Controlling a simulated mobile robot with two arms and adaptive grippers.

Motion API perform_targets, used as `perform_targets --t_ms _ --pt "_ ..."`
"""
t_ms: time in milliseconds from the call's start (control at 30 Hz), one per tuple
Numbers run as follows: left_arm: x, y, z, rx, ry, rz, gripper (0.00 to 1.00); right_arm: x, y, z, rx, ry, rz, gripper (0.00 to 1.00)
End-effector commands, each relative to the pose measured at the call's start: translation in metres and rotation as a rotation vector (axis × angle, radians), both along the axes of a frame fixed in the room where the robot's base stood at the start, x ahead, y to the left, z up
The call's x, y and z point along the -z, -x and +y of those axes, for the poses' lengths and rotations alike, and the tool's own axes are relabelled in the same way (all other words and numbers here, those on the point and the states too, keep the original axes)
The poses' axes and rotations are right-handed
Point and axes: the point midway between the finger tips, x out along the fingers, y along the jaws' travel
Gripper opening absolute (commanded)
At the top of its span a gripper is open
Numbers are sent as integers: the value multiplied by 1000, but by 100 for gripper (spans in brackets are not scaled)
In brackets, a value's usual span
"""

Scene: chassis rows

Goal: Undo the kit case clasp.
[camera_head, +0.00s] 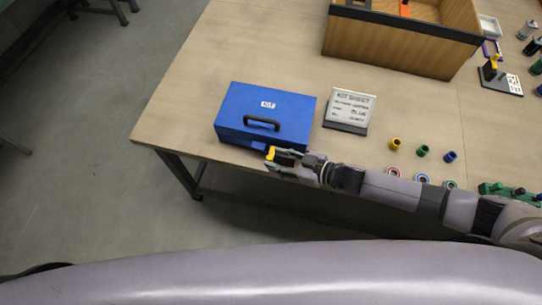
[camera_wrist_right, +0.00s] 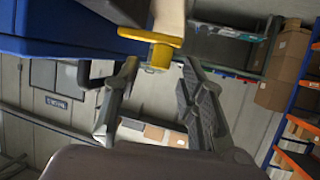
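The blue kit case (camera_head: 237,103) sits on the table near its front left edge, lid closed, with a black handle (camera_head: 262,121) on it. Its yellow clasp (camera_head: 271,153) is at the front right, and it also shows in the right wrist view (camera_wrist_right: 150,35) with a short round knob (camera_wrist_right: 160,57). My right gripper (camera_head: 273,160) is at the case's front, beside the clasp. In the right wrist view its two fingers (camera_wrist_right: 158,68) are apart, with the knob between or just beyond their tips. I cannot tell whether they touch it. My left gripper is out of view.
A printed sign (camera_head: 349,108) stands right of the case. A wooden box (camera_head: 397,47) is at the back. Small yellow, green and blue cylinders (camera_head: 423,151) stand on the right, with rings in front near my right arm. The table's left part is clear.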

Motion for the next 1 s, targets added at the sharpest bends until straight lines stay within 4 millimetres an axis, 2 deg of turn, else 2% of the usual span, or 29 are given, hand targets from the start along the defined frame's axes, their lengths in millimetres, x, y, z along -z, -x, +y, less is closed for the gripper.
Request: perform_targets --t_ms 33,200,400,600,1000 --pt "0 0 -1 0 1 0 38 -4 7 -12 1 4 2 38" --pt "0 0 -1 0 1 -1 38 -17 25 -40 1 5 2 38" --pt "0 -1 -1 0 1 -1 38 -29 39 -62 0 3 3 38" --pt "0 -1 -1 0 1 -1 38 -32 43 -68 0 1 2 38" --pt "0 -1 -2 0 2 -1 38 -32 43 -68 0 2 1 38"
